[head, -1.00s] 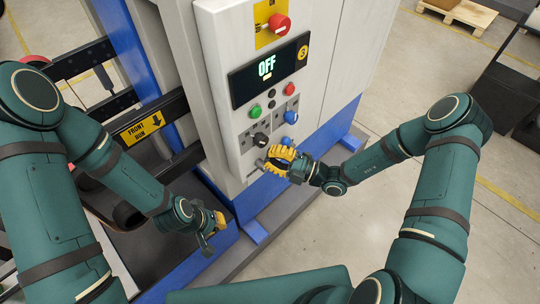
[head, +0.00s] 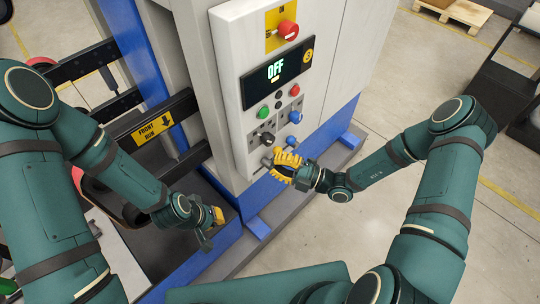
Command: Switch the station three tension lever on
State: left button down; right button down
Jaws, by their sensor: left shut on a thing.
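The station panel (head: 236,88) has a yellow 3 badge (head: 308,54) and a display (head: 276,72) reading OFF. Below it are a black-knobbed control (head: 267,139) and blue-knobbed controls (head: 295,117) on grey plates. I cannot tell which is the tension lever. My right gripper (head: 276,163), with yellow fingers, is just below the black knob, near the panel's lower edge. Its finger gap is too small to judge. My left gripper (head: 208,236) hangs low left of the panel, above the blue base edge. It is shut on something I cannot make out.
A red knob (head: 288,29) sits on a yellow plate at the panel's top. A black rail with a FRONT RUN label (head: 151,128) juts out at left.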

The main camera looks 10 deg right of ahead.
pick_arm(q)
jog(key=shift+w+d+f, duration=0.1)
jog(key=shift+d+f, duration=0.15)
jog(key=shift+d, duration=0.1)
pick_arm(e)
jog(key=v, duration=0.8)
jog(key=shift+w+f, duration=0.2)
jog(key=shift+f, duration=0.05)
pick_arm(q)
jog(key=shift+d, duration=0.1)
pick_arm(e)
jog(key=shift+d, duration=0.2)
